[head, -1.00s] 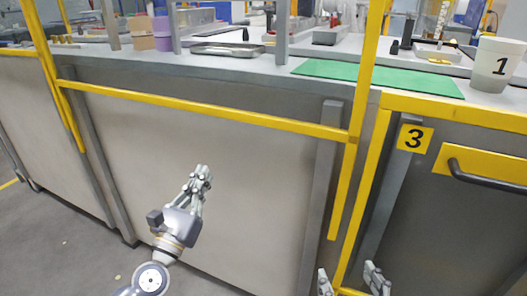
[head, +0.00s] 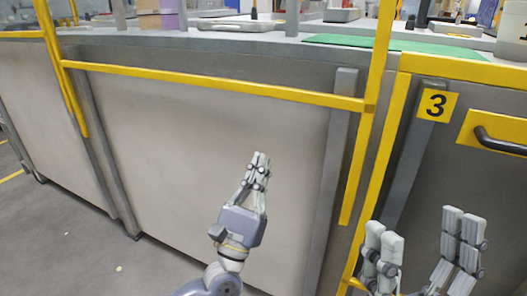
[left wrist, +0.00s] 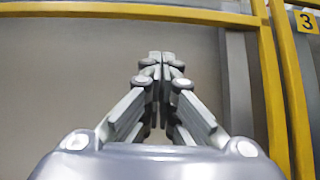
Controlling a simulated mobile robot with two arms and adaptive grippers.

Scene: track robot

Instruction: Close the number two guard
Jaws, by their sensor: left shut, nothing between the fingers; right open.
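No guard marked 2 shows in these views. The plate also shows in the left wrist view (left wrist: 306,21). Left of it, a yellow bar (head: 215,84) crosses above a plain grey panel (head: 170,140); I see no number there. My left gripper (head: 260,158) is shut and empty in front of this panel, below the bar; it also shows in the left wrist view (left wrist: 155,58).
A grey bench top with a green mat (head: 400,47) and a metal tray (head: 238,25) lies above and behind the panels. Upright yellow posts (head: 366,150) and grey posts (head: 335,170) stand between the panels. Grey floor (head: 70,235) is clear at lower left.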

